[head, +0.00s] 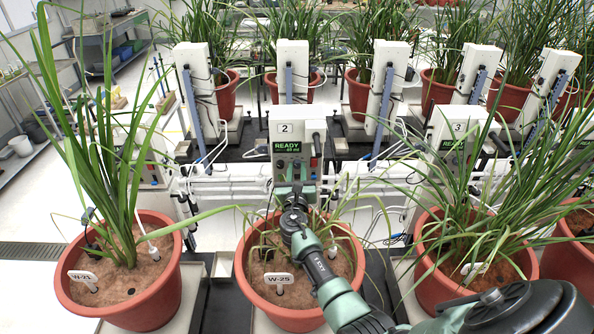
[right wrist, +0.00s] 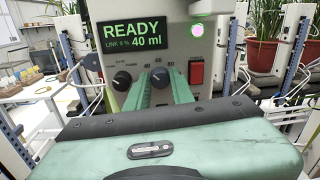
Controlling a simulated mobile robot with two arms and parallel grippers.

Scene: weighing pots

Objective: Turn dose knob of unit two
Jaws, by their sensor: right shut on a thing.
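Unit two (head: 288,130), a light box labelled 2, stands behind the middle pot. Its green display (right wrist: 133,35) reads READY and 40 ml in the right wrist view. The dose knob (right wrist: 160,75), small and dark with number marks around it, sits on the panel below the display. My right gripper (right wrist: 162,87) reaches the panel from the front; its green fingers are shut on this knob, one on each side, and partly cover it. In the head view the right gripper (head: 294,192) hides the lower panel. My left gripper is not in view.
A second dark knob (right wrist: 122,80) is just left of the held one, and a red switch (right wrist: 196,73) is to the right. Pot W-25 (head: 290,314) is under my right arm. Unit three (head: 458,132) stands to the right.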

